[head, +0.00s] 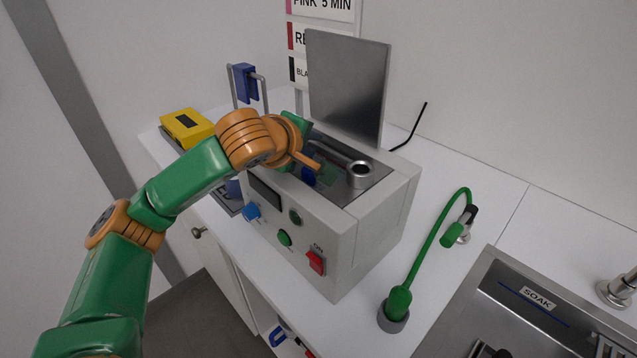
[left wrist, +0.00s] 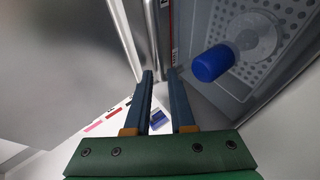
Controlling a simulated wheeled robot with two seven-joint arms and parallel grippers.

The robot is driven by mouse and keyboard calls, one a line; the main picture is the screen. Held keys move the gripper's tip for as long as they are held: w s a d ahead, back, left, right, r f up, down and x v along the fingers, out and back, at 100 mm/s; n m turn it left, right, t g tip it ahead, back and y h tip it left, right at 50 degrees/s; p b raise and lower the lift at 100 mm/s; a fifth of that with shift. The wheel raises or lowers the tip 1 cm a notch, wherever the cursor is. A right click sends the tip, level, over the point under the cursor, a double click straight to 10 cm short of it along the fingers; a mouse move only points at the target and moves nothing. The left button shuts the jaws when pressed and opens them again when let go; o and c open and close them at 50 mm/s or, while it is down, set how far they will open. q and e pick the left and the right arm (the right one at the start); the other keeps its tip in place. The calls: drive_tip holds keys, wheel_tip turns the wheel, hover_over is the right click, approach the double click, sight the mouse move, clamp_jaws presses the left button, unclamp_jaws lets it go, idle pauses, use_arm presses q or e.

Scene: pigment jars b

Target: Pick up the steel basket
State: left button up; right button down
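My left gripper (head: 322,170) reaches down over the open tank of the grey machine (head: 350,250). In the left wrist view its two dark blue fingers (left wrist: 160,74) stand apart with nothing clearly held between them. A blue cylinder (left wrist: 213,62) lies to the right of the fingertips, over a grey perforated surface (left wrist: 278,62). These may be the grip and bottom of the steel basket, but I cannot tell for sure. In the head view the hand covers much of the tank; a patch of blue (head: 309,177) shows beside it. My right gripper is out of view.
A steel lid (head: 347,85) stands upright behind the tank. A steel ring (head: 360,173) sits at the tank's right. A steel frame with a blue block (head: 245,84) and a yellow box (head: 186,127) stand left. A green hose (head: 432,240) and soak sink (head: 535,305) are right.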

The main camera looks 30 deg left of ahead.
use_arm(q)
drive_tip(key=shift+w+f, duration=0.35)
drive_tip(key=shift+w, duration=0.15)
drive_tip(key=shift+s, duration=0.1)
clamp_jaws()
drive_tip(key=shift+r, duration=0.1)
idle(0.8)
